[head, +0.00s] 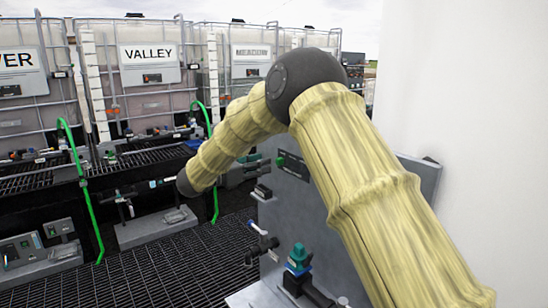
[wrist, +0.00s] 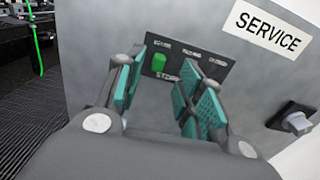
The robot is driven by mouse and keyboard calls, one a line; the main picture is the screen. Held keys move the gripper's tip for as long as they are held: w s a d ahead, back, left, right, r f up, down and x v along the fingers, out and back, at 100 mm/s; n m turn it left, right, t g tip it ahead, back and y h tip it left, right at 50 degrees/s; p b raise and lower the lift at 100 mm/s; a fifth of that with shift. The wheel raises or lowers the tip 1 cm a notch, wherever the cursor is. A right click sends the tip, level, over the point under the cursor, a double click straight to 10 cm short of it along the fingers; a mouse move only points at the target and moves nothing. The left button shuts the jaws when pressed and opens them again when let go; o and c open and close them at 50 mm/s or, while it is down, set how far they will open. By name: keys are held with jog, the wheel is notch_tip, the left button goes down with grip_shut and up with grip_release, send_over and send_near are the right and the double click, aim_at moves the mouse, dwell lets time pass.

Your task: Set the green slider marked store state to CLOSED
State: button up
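The green slider (wrist: 158,62) sits near the left end of a dark label plate (wrist: 205,70) on a grey panel in the wrist view. Three small labels run along the plate's top, too blurred to read surely. Text starting like "STORE" shows under the slider, partly hidden by a finger. My gripper (wrist: 164,66) is open, with teal pads either side of the slider's place in the picture. Nothing is between the pads, and contact with the slider cannot be told. In the head view a green spot on a dark plate (head: 293,166) shows beside my arm; my gripper's fingers are not visible there.
A SERVICE sign (wrist: 268,30) and a dark fitting with a grey knob (wrist: 297,122) are right of the plate. In the head view a teal-handled valve (head: 299,258) stands low by the panel. Caged totes (head: 150,75) and green hoses (head: 88,195) are at left.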

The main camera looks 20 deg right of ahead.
aim_at(277, 159)
jog(key=shift+p+x, duration=1)
jog(key=shift+x, duration=1.95)
jog(key=shift+c, duration=0.3)
grip_shut()
